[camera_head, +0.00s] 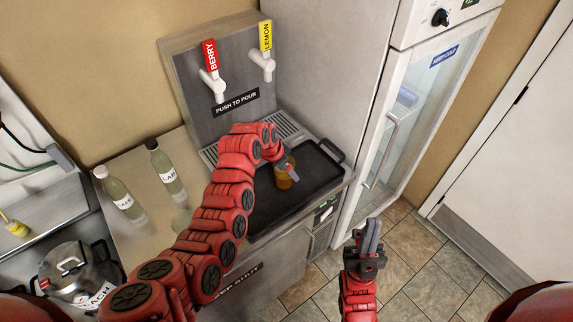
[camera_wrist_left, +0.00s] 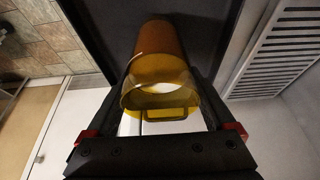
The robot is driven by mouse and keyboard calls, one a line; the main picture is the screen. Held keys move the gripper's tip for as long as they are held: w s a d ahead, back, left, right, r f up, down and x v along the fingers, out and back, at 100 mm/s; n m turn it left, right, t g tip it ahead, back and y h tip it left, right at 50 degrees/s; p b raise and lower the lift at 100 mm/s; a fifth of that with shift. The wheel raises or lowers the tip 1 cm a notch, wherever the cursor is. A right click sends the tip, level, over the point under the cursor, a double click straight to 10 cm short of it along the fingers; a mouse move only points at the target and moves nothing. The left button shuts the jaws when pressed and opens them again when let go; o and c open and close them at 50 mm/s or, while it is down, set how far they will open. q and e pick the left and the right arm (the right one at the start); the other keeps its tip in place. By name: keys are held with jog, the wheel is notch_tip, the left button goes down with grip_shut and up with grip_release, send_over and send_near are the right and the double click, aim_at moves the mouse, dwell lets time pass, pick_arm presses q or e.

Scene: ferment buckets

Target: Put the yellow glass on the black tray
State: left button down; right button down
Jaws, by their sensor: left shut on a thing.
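The yellow glass (camera_head: 284,179) is over the black tray (camera_head: 318,163) in the head view, at the end of my red left arm. My left gripper (camera_head: 287,168) is shut on the glass. In the left wrist view the amber glass (camera_wrist_left: 160,70) sits between the two dark fingers of my left gripper (camera_wrist_left: 160,100), with the dark tray surface (camera_wrist_left: 100,22) behind it. I cannot tell whether its base touches the tray. My right gripper (camera_head: 371,238) is empty above the tiled floor, its fingers close together.
Two bottles (camera_head: 166,170) stand on the left of the counter. A glass-door fridge (camera_head: 410,100) is on the right. A metal pot (camera_head: 75,275) is at lower left.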

pick_arm(q)
jog(key=shift+f, duration=0.3)
jog(key=shift+c, duration=0.9)
grip_release()
jog(key=shift+f+b, duration=0.1)
jog(key=shift+b, duration=0.2)
jog(key=shift+o, duration=0.9)
jog(key=shift+r, duration=0.3)
